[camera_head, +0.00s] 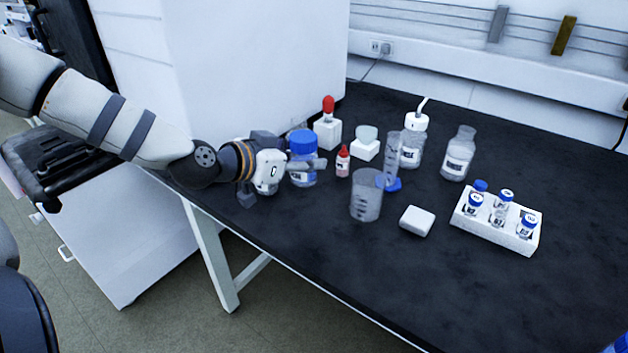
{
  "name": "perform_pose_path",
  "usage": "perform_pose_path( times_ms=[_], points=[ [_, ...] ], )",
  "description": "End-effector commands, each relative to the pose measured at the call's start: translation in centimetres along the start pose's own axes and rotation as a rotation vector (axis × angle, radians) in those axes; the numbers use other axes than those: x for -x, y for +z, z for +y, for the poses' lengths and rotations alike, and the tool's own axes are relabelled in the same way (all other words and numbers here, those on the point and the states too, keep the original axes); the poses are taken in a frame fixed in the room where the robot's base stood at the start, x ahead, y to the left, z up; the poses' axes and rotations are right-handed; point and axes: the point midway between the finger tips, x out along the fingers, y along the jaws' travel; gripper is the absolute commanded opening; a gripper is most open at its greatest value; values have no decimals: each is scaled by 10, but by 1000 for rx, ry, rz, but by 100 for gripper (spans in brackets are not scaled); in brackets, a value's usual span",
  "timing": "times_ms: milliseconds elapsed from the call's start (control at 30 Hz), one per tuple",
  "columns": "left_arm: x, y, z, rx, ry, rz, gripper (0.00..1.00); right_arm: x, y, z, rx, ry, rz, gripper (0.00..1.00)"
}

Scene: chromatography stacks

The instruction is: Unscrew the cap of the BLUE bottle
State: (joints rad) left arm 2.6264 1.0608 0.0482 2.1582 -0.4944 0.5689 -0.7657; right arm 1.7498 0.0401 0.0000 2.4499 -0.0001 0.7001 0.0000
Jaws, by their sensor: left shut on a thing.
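The blue bottle stands upright near the table's left edge, with a blue cap (302,142) on top and a clear body (303,180) below. My left gripper (303,165) reaches in from the left and is shut on the bottle body just under the cap. One finger crosses the front of the bottle and hides part of it; the far finger is hard to make out. The cap sits on the bottle's neck. My right gripper is not in view.
Close to the right stand a small red-capped bottle (343,161), a beaker (366,198), a graduated cylinder (392,155) and a red-topped dropper (328,105) in a white block. A white vial rack (525,243) stands further right. The front table surface is clear.

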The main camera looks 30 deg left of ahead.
Motion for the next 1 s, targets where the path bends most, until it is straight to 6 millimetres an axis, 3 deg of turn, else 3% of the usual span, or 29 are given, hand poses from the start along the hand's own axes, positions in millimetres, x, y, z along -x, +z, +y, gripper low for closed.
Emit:
perform_pose_path(
  times_ms=[100,233,400,567,900,933,1000],
  points=[
    [-28,18,-8,1,0,-9,0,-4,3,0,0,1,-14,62],
    [-55,40,-15,5,1,-17,0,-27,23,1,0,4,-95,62],
    [-69,44,-19,3,2,-9,0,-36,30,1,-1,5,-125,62],
    [-83,72,-20,5,2,-12,0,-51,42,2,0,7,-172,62],
    [-83,70,-20,1,2,-2,0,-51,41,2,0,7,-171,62],
    [-82,69,-20,1,2,-2,51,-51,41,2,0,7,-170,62],
    [-82,69,-20,1,2,-1,65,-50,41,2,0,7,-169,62]
  ],
)
